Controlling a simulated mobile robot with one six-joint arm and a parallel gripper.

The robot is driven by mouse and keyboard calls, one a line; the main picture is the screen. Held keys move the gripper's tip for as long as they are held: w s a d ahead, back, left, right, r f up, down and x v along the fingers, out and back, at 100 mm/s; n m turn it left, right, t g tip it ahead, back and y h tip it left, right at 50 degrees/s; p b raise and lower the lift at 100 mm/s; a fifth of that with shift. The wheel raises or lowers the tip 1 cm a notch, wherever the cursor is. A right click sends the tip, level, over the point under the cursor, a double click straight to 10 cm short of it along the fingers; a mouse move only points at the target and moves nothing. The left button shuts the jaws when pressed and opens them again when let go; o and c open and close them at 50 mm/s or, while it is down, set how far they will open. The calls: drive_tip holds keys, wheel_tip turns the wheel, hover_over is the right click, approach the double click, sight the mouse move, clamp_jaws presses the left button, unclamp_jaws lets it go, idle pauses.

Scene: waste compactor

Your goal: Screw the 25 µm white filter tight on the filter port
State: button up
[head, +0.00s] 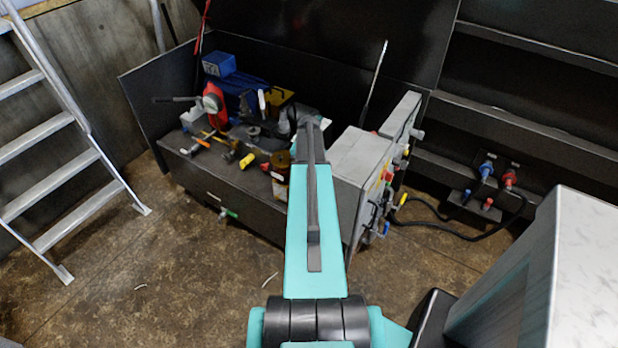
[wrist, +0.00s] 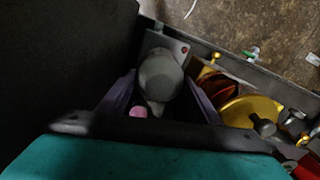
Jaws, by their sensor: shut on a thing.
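In the wrist view my gripper (wrist: 160,98) has its two purple-grey fingers on either side of a pale grey-white round filter (wrist: 158,72), and it is shut on it. The filter's rounded end faces the camera, and its far side is hidden. Any marking of 25 µm on it cannot be read. The filter port cannot be made out; a grey plate with a small red dot (wrist: 184,49) shows just behind the filter. Whether filter and port touch cannot be told. In the head view my own arm hides the gripper and the filter.
A dark bench (head: 225,180) carries a blue unit (head: 219,64), a red part (head: 213,103) and several tools. A yellow round part (wrist: 252,110) sits right of my gripper. A grey cabinet (head: 356,165) stands right of my arm.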

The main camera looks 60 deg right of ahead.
drive_tip(key=shift+m, duration=0.7)
drive_tip(key=shift+m, duration=2.6)
drive_tip(key=shift+m, duration=0.3)
drive_tip(key=shift+m, duration=2.3)
